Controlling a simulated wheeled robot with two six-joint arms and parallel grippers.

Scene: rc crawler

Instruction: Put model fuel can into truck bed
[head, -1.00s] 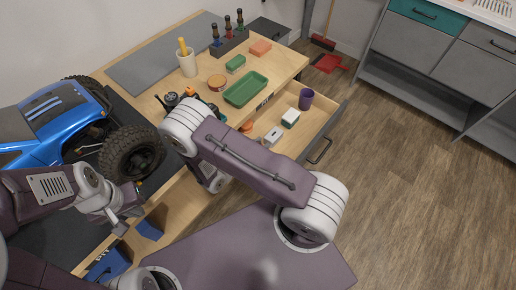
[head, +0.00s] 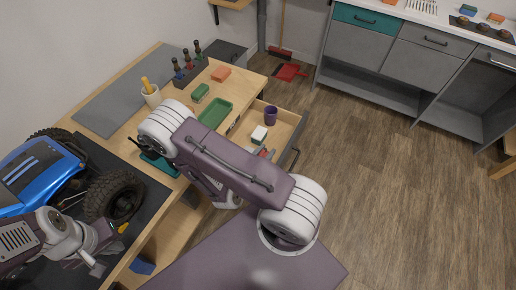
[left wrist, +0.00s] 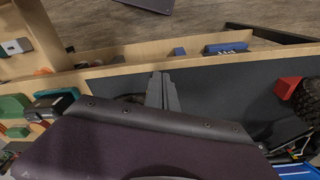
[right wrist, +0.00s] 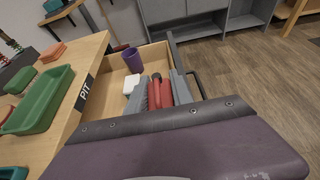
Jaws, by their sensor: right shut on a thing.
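My right gripper (right wrist: 161,93) is shut on a red can with a black cap (right wrist: 167,92), apparently the model fuel can, over the open drawer. In the head view a bit of red (head: 266,152) shows past my right arm, which hides most of that gripper. The blue truck (head: 38,178) with big black tyres (head: 116,196) stands on a dark mat at the left. Its bed is not clearly visible. My left gripper (head: 115,240) is beside the near tyre. In the left wrist view its fingers (left wrist: 163,92) look close together, with nothing visible between them.
The drawer (right wrist: 150,56) holds a purple cup (right wrist: 132,60) and a white block (right wrist: 131,84). A green tray (head: 214,113), a tool rack (head: 190,72) and a cup with a yellow handle (head: 151,96) stand on the bench. A red object (left wrist: 287,90) lies near a tyre. Open floor lies right.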

